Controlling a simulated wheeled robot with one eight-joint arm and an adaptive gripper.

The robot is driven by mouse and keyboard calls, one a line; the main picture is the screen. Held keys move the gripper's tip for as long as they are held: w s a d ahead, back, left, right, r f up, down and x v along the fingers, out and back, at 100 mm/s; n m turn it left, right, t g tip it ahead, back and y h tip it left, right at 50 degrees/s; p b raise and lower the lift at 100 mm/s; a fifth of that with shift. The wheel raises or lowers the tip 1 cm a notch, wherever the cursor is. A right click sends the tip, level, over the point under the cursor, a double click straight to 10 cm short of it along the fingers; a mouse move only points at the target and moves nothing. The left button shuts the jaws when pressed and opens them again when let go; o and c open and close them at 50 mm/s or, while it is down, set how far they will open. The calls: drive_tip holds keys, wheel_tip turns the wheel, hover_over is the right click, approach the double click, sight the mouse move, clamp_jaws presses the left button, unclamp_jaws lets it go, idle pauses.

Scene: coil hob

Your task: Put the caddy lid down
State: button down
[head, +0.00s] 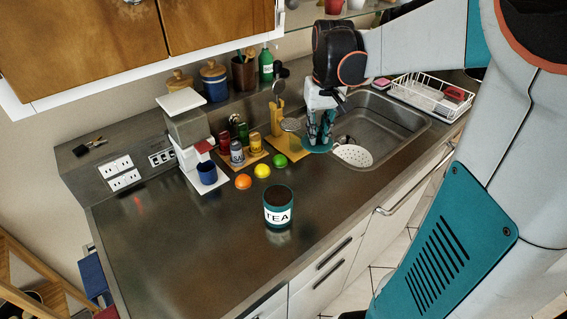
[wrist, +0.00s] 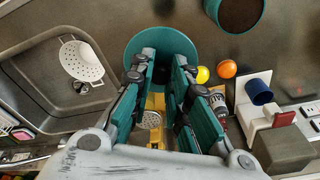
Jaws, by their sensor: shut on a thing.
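The teal caddy lid (head: 318,150) is a round disc below my gripper (head: 320,135) in the head view, beside the left rim of the sink. It also shows in the wrist view (wrist: 160,34), beyond the fingertips of my gripper (wrist: 164,62). My gripper points down and is shut on the lid; the fingers hide the grasped part. I cannot tell whether the lid touches the counter. The teal tea caddy (head: 278,213), labelled TEA, stands upright and open on the counter, apart from the lid, with dark contents. Its rim shows in the wrist view (wrist: 258,22).
The sink (head: 395,128) with a white strainer (head: 353,155) lies right of the lid. A yellow utensil stand (head: 277,120), a green ball (head: 280,160), a yellow ball (head: 262,171) and an orange ball (head: 243,181) are left of it. The counter around the caddy is clear.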

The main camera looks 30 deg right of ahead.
drive_tip(key=shift+d+f+m, duration=0.3)
drive_tip(key=shift+d+f, duration=0.1)
drive_tip(key=shift+d+f+b, duration=0.15)
drive_tip(key=shift+f+b, duration=0.15)
wheel_tip(320, 180, down, 19)
drive_tip(key=b, duration=0.6)
drive_tip(key=shift+s+f, duration=0.1)
drive_tip(key=shift+f, duration=0.05)
drive_tip(key=shift+f+b, duration=0.2)
drive_tip(key=shift+b, duration=0.1)
drive_tip(key=c, duration=1.5)
unclamp_jaws()
drive_tip(key=shift+r, duration=0.1)
drive_tip(key=shift+c, duration=0.2)
wheel_tip(320, 180, up, 12)
drive_tip(key=s+p, duration=0.1)
drive_tip(key=p, duration=0.3)
drive_tip(key=shift+a, duration=0.3)
